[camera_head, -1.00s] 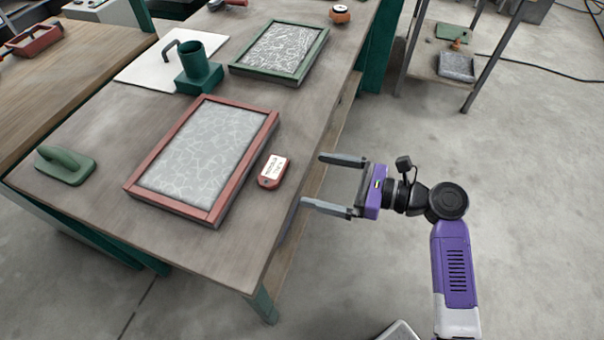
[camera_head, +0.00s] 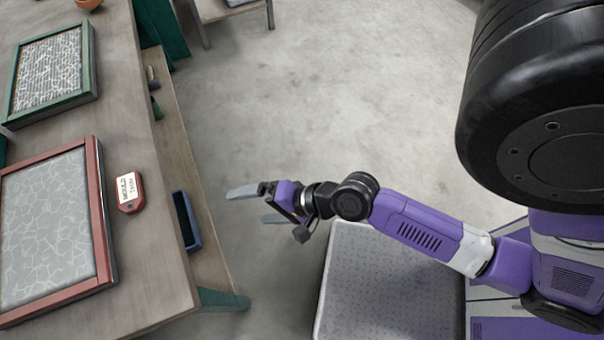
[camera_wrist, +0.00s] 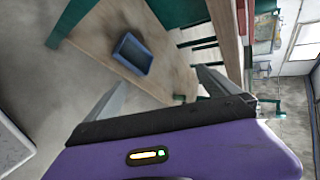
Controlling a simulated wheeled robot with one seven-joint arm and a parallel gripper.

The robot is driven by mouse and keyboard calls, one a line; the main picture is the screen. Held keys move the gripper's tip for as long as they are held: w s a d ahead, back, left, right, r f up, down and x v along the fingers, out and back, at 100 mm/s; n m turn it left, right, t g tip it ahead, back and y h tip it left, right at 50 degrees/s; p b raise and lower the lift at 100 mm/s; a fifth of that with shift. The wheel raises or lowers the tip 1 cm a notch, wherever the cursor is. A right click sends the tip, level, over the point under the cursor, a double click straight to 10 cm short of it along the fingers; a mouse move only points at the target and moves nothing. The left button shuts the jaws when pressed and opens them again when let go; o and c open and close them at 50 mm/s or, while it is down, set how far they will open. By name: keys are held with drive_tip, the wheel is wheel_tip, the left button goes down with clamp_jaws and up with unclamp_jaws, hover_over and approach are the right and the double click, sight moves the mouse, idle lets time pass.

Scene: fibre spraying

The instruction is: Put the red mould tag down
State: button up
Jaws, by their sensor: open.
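The red mould tag (camera_head: 129,192) with a white label lies on the workbench (camera_head: 150,285), just right of the red-framed mould (camera_head: 104,215) and apart from it. My gripper (camera_head: 247,206) is open and empty. It hangs over the floor to the right of the bench edge, clear of the tag. In the wrist view the two fingers (camera_wrist: 160,90) are spread with nothing between them. The tag is not seen in the wrist view.
A green-framed mould (camera_head: 88,75) stands farther back on the bench. A blue tray (camera_head: 187,222) sits on the lower shelf (camera_head: 207,250), and also shows in the wrist view (camera_wrist: 133,54). Open floor (camera_head: 330,90) lies right of the bench.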

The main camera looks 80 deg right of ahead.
drive_tip(key=s+a+r+n+t, duration=0.1)
drive_tip(key=s+a+r+n, duration=0.1)
drive_tip(key=s+r+n, duration=0.4)
drive_tip(key=s+a+r+n+t+h, duration=0.1)
drive_tip(key=s+a+r+n+t, duration=0.1)
drive_tip(key=s+r+n, duration=0.3)
wheel_tip(320, 180, up, 4)
drive_tip(key=n, duration=0.7)
drive_tip(key=shift+s+a+r+t, duration=0.2)
drive_tip(key=shift+s+a+t, duration=0.05)
drive_tip(key=shift+s+t, duration=0.1)
